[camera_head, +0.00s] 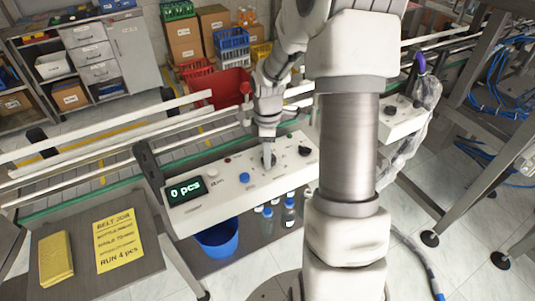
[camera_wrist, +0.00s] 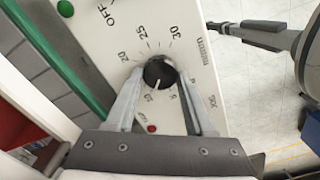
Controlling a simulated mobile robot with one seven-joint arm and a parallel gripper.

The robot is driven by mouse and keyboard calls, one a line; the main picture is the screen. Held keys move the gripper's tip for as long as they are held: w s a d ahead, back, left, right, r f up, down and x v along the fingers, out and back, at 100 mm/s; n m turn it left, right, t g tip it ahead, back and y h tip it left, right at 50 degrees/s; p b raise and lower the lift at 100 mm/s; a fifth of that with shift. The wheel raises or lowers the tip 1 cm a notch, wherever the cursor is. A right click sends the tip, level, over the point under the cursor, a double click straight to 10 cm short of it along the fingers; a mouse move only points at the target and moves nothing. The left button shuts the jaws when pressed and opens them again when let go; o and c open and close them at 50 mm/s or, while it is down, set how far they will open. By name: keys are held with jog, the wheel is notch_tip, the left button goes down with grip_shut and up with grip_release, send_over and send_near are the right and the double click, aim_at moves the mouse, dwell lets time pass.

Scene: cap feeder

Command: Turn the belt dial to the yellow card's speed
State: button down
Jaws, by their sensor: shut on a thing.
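The belt dial (camera_wrist: 160,73) is a round black knob on the white control panel (camera_wrist: 85,25), with marks including 20, 25, 30, 10 and 5 around it. Its white pointer line appears to point toward the 10. My gripper (camera_wrist: 160,78) is shut on the dial, with one finger on each side. In the head view my gripper (camera_head: 268,163) reaches down onto the panel and hides the dial. The yellow card (camera_head: 118,240) lies on the grey table at lower left. It reads "BELT JOB" and "RUN 4 pcs"; its middle lines are too small to read surely.
A display (camera_head: 186,190) on the panel reads "0 pcs". A blue button (camera_head: 244,177) and another black knob (camera_head: 305,151) sit beside my gripper. A yellow block (camera_head: 55,259) lies beside the card. A blue bucket (camera_head: 218,241) and bottles stand below. Conveyor rails run behind.

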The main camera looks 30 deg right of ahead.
jog(key=m, duration=0.4)
jog(key=shift+w+d+m+b, duration=0.1)
jog(key=shift+m+b, duration=0.2)
jog(key=shift+b, duration=0.05)
jog(key=m, duration=0.4)
jog(key=shift+m+b, duration=0.3)
jog(key=shift+b, duration=0.05)
jog(key=m, duration=0.4)
jog(key=shift+d, duration=0.1)
jog(key=shift+m, duration=2.5)
jog(key=shift+c, duration=1.3)
grip_release()
notch_tip(320, 180, up, 18)
jog(key=shift+f+p, duration=0.25)
jog(key=shift+p, duration=0.2)
